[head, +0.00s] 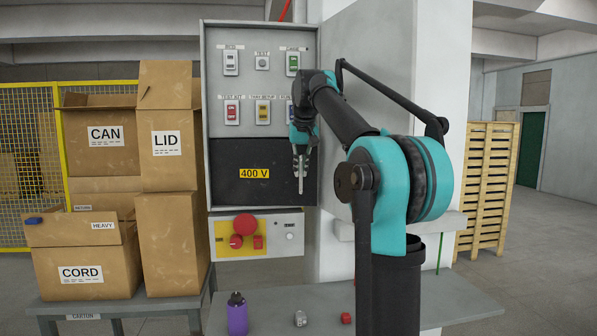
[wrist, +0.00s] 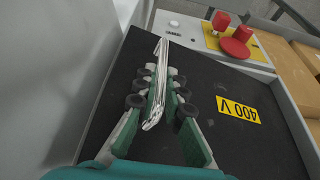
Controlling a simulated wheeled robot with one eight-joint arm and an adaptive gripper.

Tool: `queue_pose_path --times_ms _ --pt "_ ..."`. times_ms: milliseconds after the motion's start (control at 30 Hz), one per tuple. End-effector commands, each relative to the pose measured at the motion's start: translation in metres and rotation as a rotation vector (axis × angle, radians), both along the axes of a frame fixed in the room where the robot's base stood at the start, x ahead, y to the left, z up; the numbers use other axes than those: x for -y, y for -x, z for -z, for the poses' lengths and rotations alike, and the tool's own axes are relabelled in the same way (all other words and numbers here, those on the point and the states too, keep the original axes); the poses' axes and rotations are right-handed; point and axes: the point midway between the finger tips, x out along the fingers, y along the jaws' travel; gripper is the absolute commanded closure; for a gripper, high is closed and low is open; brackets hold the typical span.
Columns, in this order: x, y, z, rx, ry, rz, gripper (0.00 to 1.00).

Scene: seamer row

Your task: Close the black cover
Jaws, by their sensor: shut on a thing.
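The black cover (head: 240,185) spans the lower half of the grey switch panel and carries a yellow 400 V label (head: 254,174). In the wrist view the cover (wrist: 240,145) fills much of the picture behind my fingers. A shiny metal handle (head: 300,184) stands upright near the cover's right side; the handle also shows in the wrist view (wrist: 153,118). My gripper (head: 300,158) is shut on this handle, with its fingers on both sides of it in the wrist view (wrist: 160,88). I cannot tell whether the cover lies fully flush with the panel.
The grey panel (head: 262,100) has several labelled switches above the cover. A box with red controls (head: 245,226) sits below it. Cardboard boxes (head: 165,130) are stacked at the left. A purple bottle (head: 237,315) stands on the bench (head: 270,307). A wall adjoins the panel's right side.

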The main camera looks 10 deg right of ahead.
Motion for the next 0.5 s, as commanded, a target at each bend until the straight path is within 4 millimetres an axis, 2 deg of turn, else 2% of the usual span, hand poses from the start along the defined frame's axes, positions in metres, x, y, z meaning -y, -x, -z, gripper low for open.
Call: queue_pose_path --times_ms 100,300,500 --pt "0.007 -0.024 -0.001 0.001 -0.002 -0.067 1.00" --pt "0.012 -0.055 -0.001 0.003 -0.002 -0.111 1.00" --pt "0.015 -0.069 0.000 0.004 -0.001 -0.111 1.00"
